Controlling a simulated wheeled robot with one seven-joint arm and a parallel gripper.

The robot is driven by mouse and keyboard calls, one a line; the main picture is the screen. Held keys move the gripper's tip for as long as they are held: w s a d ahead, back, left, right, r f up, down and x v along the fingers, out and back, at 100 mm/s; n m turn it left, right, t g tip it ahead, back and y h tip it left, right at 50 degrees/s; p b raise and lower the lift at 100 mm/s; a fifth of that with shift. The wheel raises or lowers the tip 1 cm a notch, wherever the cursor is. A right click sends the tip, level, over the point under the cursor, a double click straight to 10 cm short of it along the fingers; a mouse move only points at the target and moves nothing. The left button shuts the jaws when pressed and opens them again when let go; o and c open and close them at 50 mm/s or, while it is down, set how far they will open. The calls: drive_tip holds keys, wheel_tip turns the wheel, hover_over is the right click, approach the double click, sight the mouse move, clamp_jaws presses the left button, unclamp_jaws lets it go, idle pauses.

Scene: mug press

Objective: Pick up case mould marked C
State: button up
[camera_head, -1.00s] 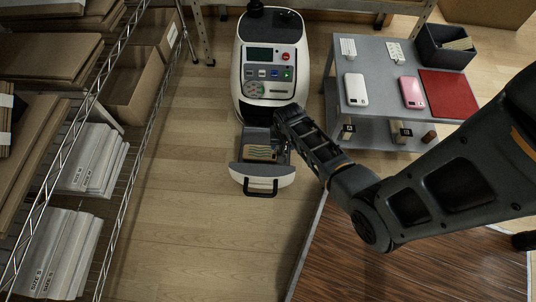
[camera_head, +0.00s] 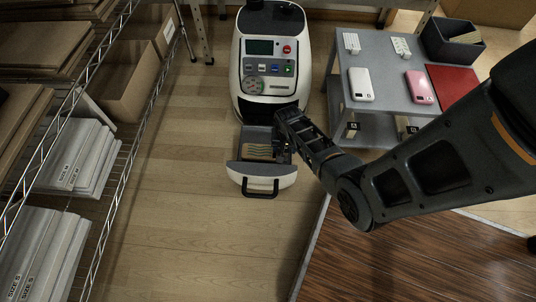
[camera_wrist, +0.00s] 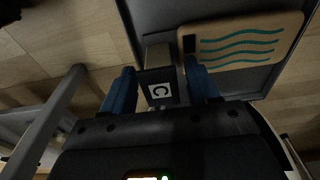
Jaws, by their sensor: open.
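The case mould marked C (camera_wrist: 160,91) shows in the wrist view as a dark block with a white C label on its end. My gripper (camera_wrist: 160,85) is open, with one blue finger on each side of this block; I cannot tell whether they touch it. A light wooden-coloured piece with teal waves (camera_wrist: 245,42) lies beside it in the grey tray. In the head view this piece (camera_head: 258,151) sits in the pulled-out drawer (camera_head: 262,168) of the white press (camera_head: 269,75). My gripper (camera_head: 284,147) is at the drawer's right side and hides the mould there.
A grey table (camera_head: 386,92) at right holds a white phone case (camera_head: 361,84), a pink one (camera_head: 419,87), a red mat (camera_head: 457,85) and a dark bin (camera_head: 452,41). Marked blocks (camera_head: 352,129) stand on its lower shelf. A wire rack (camera_head: 120,165) borders the left. Floor between is clear.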

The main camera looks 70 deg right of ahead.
clamp_jaws()
drive_tip(key=shift+r, duration=0.1)
idle(0.4)
drive_tip(key=shift+r, duration=0.1)
